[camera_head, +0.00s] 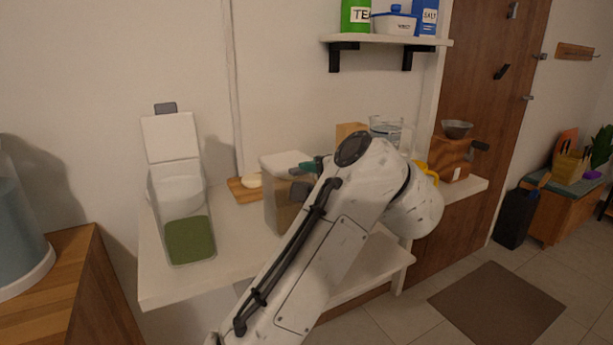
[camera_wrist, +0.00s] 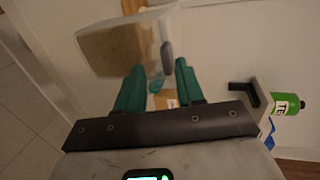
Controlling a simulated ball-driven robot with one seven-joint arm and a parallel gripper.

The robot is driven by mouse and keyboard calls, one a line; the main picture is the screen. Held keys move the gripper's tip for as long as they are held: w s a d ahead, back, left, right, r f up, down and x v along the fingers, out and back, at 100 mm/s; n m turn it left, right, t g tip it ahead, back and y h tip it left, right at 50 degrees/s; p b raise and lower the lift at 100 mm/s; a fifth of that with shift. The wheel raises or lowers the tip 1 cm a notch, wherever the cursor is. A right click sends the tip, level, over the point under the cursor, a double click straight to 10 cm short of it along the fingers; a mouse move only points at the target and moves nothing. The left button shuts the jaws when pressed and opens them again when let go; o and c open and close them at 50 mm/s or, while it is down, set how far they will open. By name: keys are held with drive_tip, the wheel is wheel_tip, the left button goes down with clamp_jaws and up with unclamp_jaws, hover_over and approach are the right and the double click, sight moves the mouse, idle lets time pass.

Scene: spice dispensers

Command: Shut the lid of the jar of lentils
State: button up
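A clear container with green contents (camera_head: 190,239) stands at the left of the counter. Its white lid (camera_head: 170,138) stands up, open, with a grey tab at the top. A second clear container with brown contents (camera_head: 277,205) stands mid-counter; its white lid (camera_head: 284,161) looks down on top. It also shows in the wrist view (camera_wrist: 115,47), with a grey tab. I cannot tell from labels which one holds lentils. My gripper (camera_head: 309,167) is beside the second container's lid, and its teal fingers are apart and empty in the wrist view (camera_wrist: 160,82). Contact with the lid is unclear.
A wooden board with a pale item (camera_head: 245,187) lies behind the containers. A glass jug (camera_head: 386,128) and a wooden grinder (camera_head: 455,157) stand to the right. A shelf (camera_head: 385,39) hangs above. My arm hides part of the counter.

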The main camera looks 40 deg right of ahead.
drive_tip(key=v, duration=0.8)
idle(0.4)
wheel_tip(320, 180, down, 23)
drive_tip(key=s+a+n+g, duration=0.2)
drive_tip(key=n+g, duration=0.5)
drive_tip(key=n, duration=0.7)
drive_tip(key=s+a+f+n+g+y, duration=0.2)
drive_tip(key=s+a+f+n+g, duration=0.15)
drive_tip(key=s+f, duration=0.7)
drive_tip(key=s+a+f+n+g+y, duration=0.1)
drive_tip(key=s+a+f+n+g, duration=0.25)
drive_tip(key=s+f, duration=0.75)
wheel_tip(320, 180, up, 16)
drive_tip(key=w+p, duration=0.1)
drive_tip(key=p, duration=1.5)
drive_tip(key=shift+a+r+m+p, duration=0.2)
drive_tip(key=shift+a+m+p, duration=0.1)
drive_tip(key=shift+a+p, duration=0.1)
